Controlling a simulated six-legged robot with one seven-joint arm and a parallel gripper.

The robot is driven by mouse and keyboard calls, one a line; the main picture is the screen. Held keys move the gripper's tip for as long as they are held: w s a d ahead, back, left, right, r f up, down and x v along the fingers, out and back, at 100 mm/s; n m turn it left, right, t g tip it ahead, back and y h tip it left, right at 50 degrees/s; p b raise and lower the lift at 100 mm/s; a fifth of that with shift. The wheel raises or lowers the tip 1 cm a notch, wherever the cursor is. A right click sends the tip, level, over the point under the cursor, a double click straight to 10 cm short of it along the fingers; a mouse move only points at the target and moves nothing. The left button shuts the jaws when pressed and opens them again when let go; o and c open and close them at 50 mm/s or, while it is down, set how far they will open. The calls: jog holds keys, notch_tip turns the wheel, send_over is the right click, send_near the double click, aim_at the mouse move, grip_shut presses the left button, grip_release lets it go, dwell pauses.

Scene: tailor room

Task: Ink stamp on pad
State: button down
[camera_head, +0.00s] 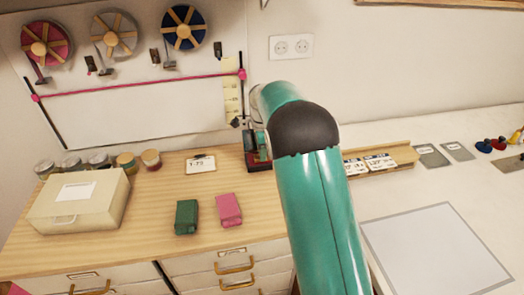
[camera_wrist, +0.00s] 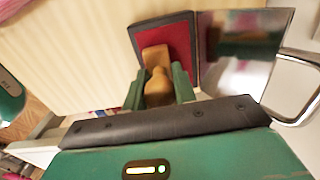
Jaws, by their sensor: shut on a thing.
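The wooden stamp (camera_wrist: 156,58) is in the wrist view, its round handle between the two green fingers of my gripper (camera_wrist: 158,88). My gripper is shut on the handle. The ink pad (camera_wrist: 178,33) is a red pad in a dark case, with its shiny lid (camera_wrist: 240,55) open to the right. The stamp's base overlaps the near part of the red surface; I cannot tell whether it touches. In the head view, the ink pad (camera_head: 259,166) shows at the back of the wooden top, partly hidden by my arm, with my gripper (camera_head: 262,146) just above it.
A beige box (camera_head: 78,205) and several jars (camera_head: 98,159) stand at the left. A green block (camera_head: 186,217) and a pink block (camera_head: 229,210) lie in front of the pad. A small card (camera_head: 201,164) lies left of it. A grey mat (camera_head: 437,250) lies on the white table.

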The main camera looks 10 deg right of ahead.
jog(key=shift+s+f, duration=0.15)
jog(key=shift+f, duration=0.2)
jog(key=shift+r, duration=3.65)
